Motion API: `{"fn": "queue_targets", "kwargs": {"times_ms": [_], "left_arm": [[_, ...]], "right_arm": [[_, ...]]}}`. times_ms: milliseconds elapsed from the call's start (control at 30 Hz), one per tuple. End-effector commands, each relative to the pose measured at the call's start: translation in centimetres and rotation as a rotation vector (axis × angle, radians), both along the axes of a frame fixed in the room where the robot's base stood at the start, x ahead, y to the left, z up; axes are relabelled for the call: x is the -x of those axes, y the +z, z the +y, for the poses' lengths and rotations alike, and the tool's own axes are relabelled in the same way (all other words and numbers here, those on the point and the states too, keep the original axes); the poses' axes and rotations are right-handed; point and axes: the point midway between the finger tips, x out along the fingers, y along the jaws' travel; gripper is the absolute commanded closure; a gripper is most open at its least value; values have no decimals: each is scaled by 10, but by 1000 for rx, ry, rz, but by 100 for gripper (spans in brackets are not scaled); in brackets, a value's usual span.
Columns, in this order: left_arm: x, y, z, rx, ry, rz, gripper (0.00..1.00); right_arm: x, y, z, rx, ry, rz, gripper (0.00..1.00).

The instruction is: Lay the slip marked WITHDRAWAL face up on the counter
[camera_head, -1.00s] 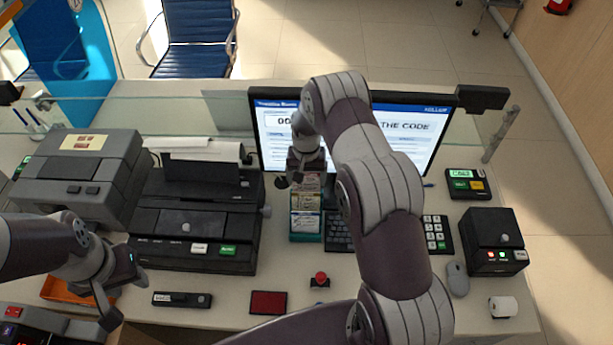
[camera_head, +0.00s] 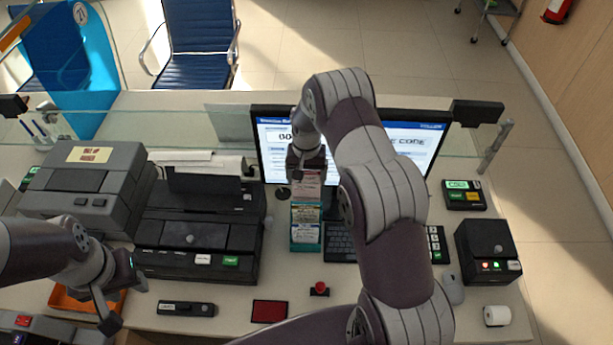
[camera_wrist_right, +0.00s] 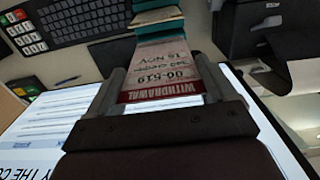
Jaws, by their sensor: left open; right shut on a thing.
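The slip marked WITHDRAWAL (camera_wrist_right: 165,75) is pale with a red printed band, and its printed face shows in the right wrist view. My right gripper (camera_wrist_right: 163,92) is shut on the red-band end. In the head view the slip (camera_head: 308,187) rises above a teal tiered rack (camera_head: 292,238) that holds other slips. The slip's far end meets the rack; I cannot tell whether it is clear of its slot. The right gripper (camera_head: 306,172) is above the rack, before the monitor. My left gripper (camera_head: 121,298) is open and empty at the left, over an orange tray.
The monitor (camera_head: 270,165) stands behind the rack, with a keyboard (camera_head: 340,243) to its right. A black printer (camera_head: 195,240) is at the left. A red button (camera_head: 320,289) and a dark red pad (camera_head: 269,311) lie in front. Bare counter (camera_head: 235,300) shows between them.

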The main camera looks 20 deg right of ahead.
Motion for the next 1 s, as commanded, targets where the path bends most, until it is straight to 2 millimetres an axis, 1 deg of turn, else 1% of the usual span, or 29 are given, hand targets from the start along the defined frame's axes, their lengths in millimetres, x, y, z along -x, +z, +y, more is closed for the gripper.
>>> {"fn": "queue_targets", "kwargs": {"times_ms": [33,500,667,900,933,967,1000], "left_arm": [[0,5,0,0,0,0,57],[0,24,0,0,0,0,57],[0,27,0,0,0,0,57],[0,26,0,0,0,0,57],[0,26,0,0,0,0,57],[0,26,0,0,0,0,57],[0,26,0,0,0,0,57]], "right_arm": [[0,6,0,0,0,0,36],[0,38,0,0,0,-1,36],[0,43,0,0,0,0,36],[0,42,0,0,0,0,36],[0,43,0,0,0,0,26],[0,43,0,0,0,0,35],[0,42,0,0,0,0,35]]}}
